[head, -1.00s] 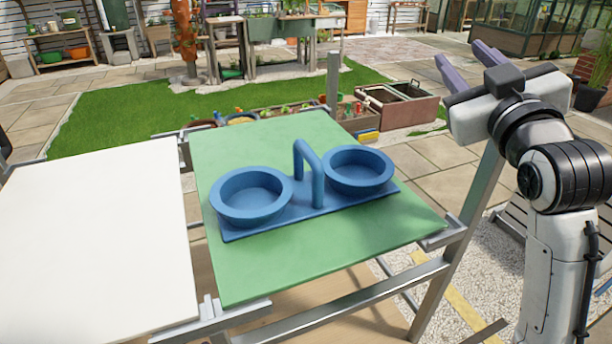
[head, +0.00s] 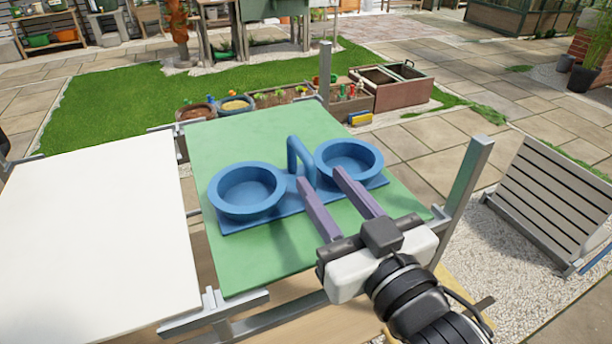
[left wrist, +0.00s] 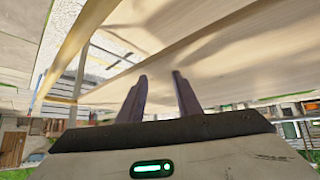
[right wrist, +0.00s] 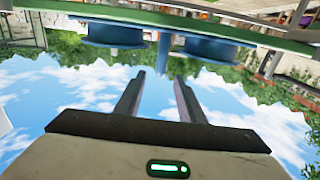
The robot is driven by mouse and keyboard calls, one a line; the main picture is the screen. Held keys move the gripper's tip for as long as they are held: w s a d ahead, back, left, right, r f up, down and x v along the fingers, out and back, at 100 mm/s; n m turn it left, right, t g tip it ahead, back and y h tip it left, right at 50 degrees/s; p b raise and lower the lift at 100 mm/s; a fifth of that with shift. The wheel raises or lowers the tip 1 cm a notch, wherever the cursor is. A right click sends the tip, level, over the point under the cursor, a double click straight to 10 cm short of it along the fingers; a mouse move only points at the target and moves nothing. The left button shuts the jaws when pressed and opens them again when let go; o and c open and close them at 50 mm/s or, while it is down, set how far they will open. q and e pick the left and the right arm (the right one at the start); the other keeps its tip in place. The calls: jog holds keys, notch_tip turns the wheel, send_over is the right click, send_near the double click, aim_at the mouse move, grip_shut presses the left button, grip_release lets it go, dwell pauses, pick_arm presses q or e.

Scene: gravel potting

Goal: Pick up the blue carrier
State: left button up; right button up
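The blue carrier (head: 285,213) sits on the green board. It has two round cups on a flat base and an upright loop handle (head: 293,150) between them. My right gripper (head: 320,177) is open and empty at the near side of the carrier, its purple fingers pointing at the handle. In the right wrist view my right fingers (right wrist: 160,78) are apart, with the carrier's blue cups (right wrist: 205,50) ahead of them. My left gripper is outside the head view. In the left wrist view its fingers (left wrist: 157,78) are apart with nothing between them, near a pale wooden surface.
The green board (head: 270,268) lies on a metal-framed table beside a bare white tabletop (head: 95,245) at left. A metal post (head: 470,180) stands at the right corner and another (head: 325,75) at the back. A slatted bench (head: 550,195) is at the right.

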aim_at(306, 158)
jog(key=x, duration=0.9)
jog(key=shift+w+a+r+p, duration=0.1)
jog(key=shift+w+a+p, duration=0.1)
jog(key=shift+w+p, duration=0.2)
grip_shut()
